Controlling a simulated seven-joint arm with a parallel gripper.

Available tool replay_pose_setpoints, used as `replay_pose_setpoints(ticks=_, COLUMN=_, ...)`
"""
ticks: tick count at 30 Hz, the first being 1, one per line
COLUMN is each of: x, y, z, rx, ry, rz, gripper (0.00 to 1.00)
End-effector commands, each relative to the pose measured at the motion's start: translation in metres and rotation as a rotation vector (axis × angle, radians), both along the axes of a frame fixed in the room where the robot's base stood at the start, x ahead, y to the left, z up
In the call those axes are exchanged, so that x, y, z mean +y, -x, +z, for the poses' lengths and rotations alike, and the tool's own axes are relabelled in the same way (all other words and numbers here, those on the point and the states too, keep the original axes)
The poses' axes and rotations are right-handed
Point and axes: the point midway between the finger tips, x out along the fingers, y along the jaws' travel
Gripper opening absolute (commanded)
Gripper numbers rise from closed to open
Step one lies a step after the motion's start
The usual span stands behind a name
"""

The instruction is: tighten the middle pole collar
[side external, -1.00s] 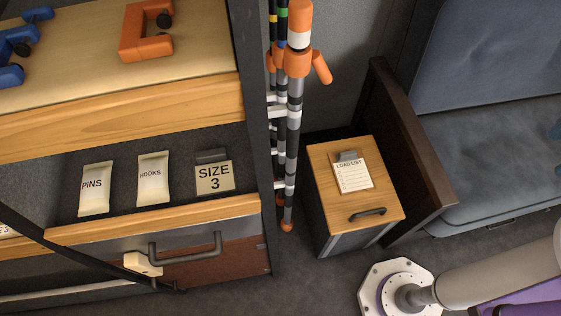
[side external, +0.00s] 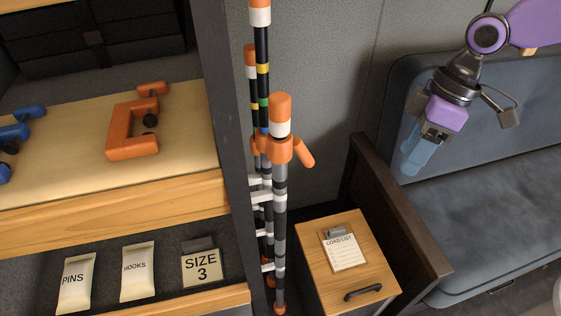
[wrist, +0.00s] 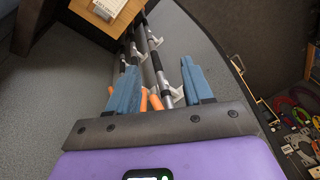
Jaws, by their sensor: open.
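Three banded poles stand upright in a row beside the cabinet's dark post. The nearest pole (side external: 280,205) has an orange collar (side external: 282,150) with a lever sticking out down-right. Behind it is a taller pole (side external: 262,45) with yellow and green bands, and a third pole (side external: 251,62); their orange collars are mostly hidden. My gripper (side external: 411,158) is open and empty at the right, above the sofa and apart from the poles. In the wrist view its blue fingers (wrist: 160,85) are spread, with poles (wrist: 152,55) and orange parts (wrist: 150,98) showing between them.
White brackets (side external: 260,196) hold the poles. A small wooden-topped cabinet (side external: 345,260) with a load list stands right of them, beside the sofa's dark side panel (side external: 400,215). An orange clamp (side external: 135,128) lies on the left shelf. Space between gripper and poles looks open.

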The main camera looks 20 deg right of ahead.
Motion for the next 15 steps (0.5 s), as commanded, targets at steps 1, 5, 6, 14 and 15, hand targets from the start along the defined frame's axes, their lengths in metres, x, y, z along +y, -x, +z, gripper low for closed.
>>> replay_pose_setpoints(ticks=1, x=0.015, y=-0.021, z=-0.003, rx=0.001, ry=-0.020, rz=-0.016, gripper=0.51)
replay_pose_setpoints(ticks=5, x=0.047, y=-0.073, z=-0.008, rx=-0.005, ry=-0.080, rz=-0.052, gripper=0.51)
replay_pose_setpoints(ticks=6, x=0.056, y=-0.088, z=-0.011, rx=-0.009, ry=-0.099, rz=-0.063, gripper=0.51)
replay_pose_setpoints(ticks=14, x=0.090, y=-0.169, z=-0.026, rx=-0.039, ry=-0.190, rz=-0.119, gripper=0.51)
replay_pose_setpoints(ticks=15, x=0.092, y=-0.176, z=-0.028, rx=-0.043, ry=-0.198, rz=-0.124, gripper=0.51)
